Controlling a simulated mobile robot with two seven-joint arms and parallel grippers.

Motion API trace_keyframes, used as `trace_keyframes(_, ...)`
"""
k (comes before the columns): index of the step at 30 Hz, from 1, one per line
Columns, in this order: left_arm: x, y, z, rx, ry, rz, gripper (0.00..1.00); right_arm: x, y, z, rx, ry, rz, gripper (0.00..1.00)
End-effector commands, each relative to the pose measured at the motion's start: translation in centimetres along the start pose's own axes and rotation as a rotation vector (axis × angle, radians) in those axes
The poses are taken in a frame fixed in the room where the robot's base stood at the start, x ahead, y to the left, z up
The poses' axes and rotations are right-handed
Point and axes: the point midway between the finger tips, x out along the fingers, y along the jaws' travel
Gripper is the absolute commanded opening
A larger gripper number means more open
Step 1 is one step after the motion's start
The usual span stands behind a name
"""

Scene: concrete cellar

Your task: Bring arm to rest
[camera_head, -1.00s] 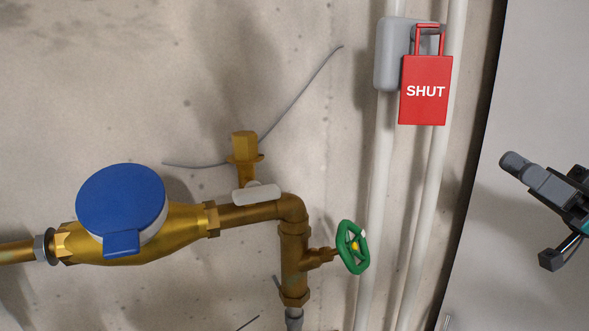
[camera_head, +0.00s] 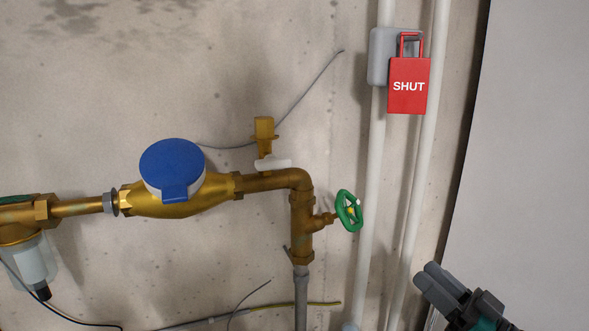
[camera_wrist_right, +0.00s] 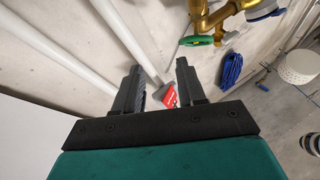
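My right gripper (camera_head: 428,278) is at the lower right of the head view, in front of the wall. In the right wrist view its two dark fingers (camera_wrist_right: 159,68) stand apart with nothing held between them. A red tag marked SHUT (camera_head: 408,86) hangs by its red loop at a grey box on the wall pipe, well above the gripper. The tag also shows in the wrist view (camera_wrist_right: 171,97), seen between the fingers and beyond them. My left gripper is in neither view.
A brass pipe carries a blue-lidded meter (camera_head: 172,170) and a green handwheel (camera_head: 349,210). White vertical pipes (camera_head: 370,200) run beside a pale panel (camera_head: 530,150). The wrist view shows a blue coil (camera_wrist_right: 232,70) and a white bucket (camera_wrist_right: 300,66).

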Motion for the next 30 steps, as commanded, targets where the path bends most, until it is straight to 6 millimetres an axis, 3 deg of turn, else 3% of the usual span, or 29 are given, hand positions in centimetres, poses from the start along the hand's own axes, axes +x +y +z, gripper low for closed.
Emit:
trace_keyframes(1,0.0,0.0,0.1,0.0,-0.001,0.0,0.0,-1.2,-1.0,3.7,0.0,-0.05,0.099,0.4)
trace_keyframes(6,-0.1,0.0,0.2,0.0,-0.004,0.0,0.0,-6.6,-4.2,13.7,-0.072,-0.325,0.387,0.4)
trace_keyframes(9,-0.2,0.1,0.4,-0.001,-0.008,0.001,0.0,-10.7,-6.8,18.2,-0.103,-0.526,0.501,0.4)
trace_keyframes(12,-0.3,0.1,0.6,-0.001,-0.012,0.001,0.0,-14.5,-9.4,21.2,-0.117,-0.709,0.566,0.4)
trace_keyframes(15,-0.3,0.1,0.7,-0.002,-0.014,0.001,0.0,-17.2,-11.3,22.9,-0.125,-0.841,0.591,0.4)
trace_keyframes(18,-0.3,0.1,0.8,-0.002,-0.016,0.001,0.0,-18.6,-12.3,23.7,-0.128,-0.911,0.599,0.4)
trace_keyframes(30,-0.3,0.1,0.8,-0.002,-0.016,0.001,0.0,-18.9,-12.6,23.9,-0.129,-0.932,0.599,0.4)
